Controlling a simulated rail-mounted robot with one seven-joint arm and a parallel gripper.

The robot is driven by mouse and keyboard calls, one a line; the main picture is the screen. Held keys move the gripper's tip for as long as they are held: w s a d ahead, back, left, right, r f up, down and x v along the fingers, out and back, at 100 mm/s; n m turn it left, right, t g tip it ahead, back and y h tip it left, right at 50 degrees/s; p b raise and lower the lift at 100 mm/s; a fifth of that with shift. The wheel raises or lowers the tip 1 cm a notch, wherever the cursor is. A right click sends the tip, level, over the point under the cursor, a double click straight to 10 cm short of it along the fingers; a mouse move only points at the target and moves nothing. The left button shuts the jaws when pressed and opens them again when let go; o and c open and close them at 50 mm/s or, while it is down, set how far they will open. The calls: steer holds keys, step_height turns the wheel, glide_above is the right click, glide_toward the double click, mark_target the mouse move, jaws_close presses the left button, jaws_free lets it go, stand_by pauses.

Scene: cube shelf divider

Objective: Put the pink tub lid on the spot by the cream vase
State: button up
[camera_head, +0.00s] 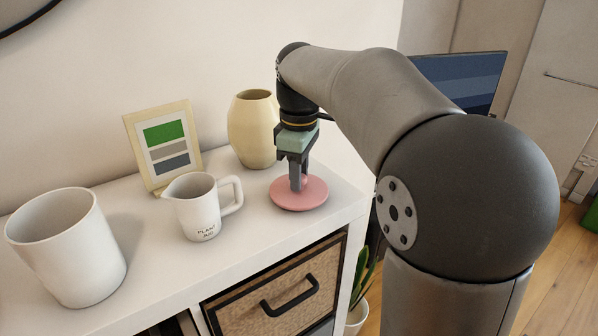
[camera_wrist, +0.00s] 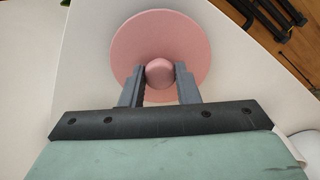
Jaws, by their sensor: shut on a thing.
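The pink tub lid (camera_head: 299,197) is a round disc with a knob, at the right end of the white shelf top in the head view. In the wrist view the lid (camera_wrist: 160,38) lies flat below my gripper, its knob (camera_wrist: 159,73) between the fingers. My gripper (camera_head: 298,183) points down and is shut on the knob. The lid is at or just above the shelf top; I cannot tell if it touches. The cream vase (camera_head: 253,130) stands upright behind and left of the lid, apart from it. No marked spot shows.
On the white shelf top (camera_head: 150,262) stand a white jug (camera_head: 198,208), a large white pot (camera_head: 68,250) and a picture frame (camera_head: 164,146), all left of the lid. The shelf's right edge is close to the lid. A woven drawer (camera_head: 270,295) sits below.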

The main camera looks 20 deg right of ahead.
steer(key=shift+f, duration=0.2)
steer(key=o, duration=1)
steer(key=shift+c, duration=0.2)
step_height(320, 180, up, 12)
steer(key=p, duration=0.1)
steer(key=shift+r, duration=0.2)
